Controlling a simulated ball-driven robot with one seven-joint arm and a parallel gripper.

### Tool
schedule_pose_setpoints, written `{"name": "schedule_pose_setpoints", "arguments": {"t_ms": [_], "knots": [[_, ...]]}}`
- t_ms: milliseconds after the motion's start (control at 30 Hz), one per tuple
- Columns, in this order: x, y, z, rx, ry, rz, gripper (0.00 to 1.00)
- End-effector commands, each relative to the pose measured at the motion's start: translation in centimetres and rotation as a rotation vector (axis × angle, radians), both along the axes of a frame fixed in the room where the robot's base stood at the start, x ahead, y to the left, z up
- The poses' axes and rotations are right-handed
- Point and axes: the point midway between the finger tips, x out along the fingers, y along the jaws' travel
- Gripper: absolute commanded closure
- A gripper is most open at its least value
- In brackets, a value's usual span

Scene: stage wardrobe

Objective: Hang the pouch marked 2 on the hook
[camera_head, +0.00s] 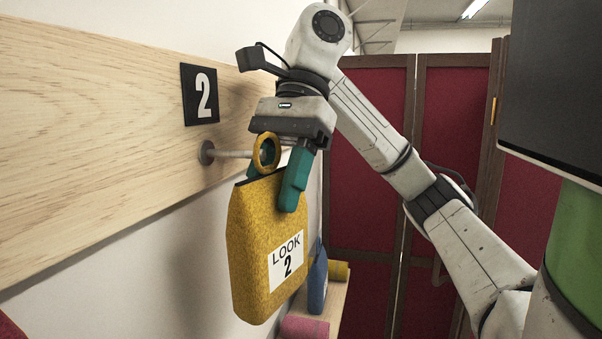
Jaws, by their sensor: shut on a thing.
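The yellow pouch (252,235), labelled "LOOK 2", hangs upright below my gripper (274,185). My gripper's teal fingers are shut on the top of the pouch, one finger in front and the other mostly hidden. A yellow ring (266,153) stands up from the top of the pouch. The hook (232,154) is a metal peg with a round base, sticking out from the wooden board below a black plate marked 2 (200,94). The peg lines up with the ring in the picture. I cannot tell whether it passes through the ring or behind it.
The wooden board (90,130) runs along the wall at left. Below and behind the pouch, a shelf (332,302) holds a blue pouch (317,280), a yellow roll (339,271) and a pink roll (304,327). Red folding panels (368,150) stand at the back.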

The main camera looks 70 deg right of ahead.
Motion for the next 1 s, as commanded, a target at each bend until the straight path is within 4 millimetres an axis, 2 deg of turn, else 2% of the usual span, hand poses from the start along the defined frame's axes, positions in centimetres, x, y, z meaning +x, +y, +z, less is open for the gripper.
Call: {"name": "schedule_pose_setpoints", "arguments": {"t_ms": [467,600,1000], "knots": [[2.6,0.1,-0.1,0.001,-0.001,0.0,1.0],[3.2,0.2,-0.7,0.001,-0.001,0.001,1.0],[3.8,0.1,-1.1,0.0,0.0,0.001,1.0]]}}
